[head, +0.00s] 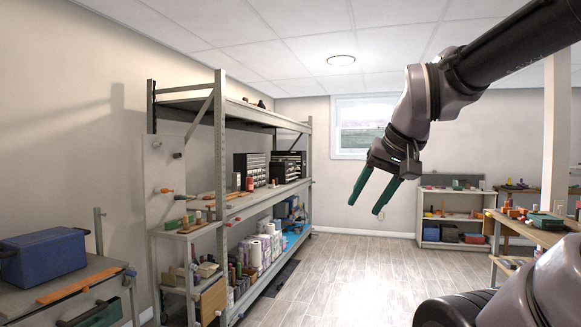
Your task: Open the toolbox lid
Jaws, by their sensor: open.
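A blue box (45,262) with a dark handle at its left end sits on a grey work cart (75,275) at the far left; it looks like the toolbox, and its lid looks closed. Its left end is cut off by the picture edge. My gripper (365,208) hangs in the air right of centre, its two green-tipped fingers apart and pointing down. It is empty and well away from the blue box, with the shelf rack between them in the picture.
A tall grey rack (221,150) stands along the left wall, loaded with drawer cabinets (250,170), paper rolls and tools. A low shelf (450,213) and a wooden bench (530,232) stand at right. The middle floor (335,265) is clear.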

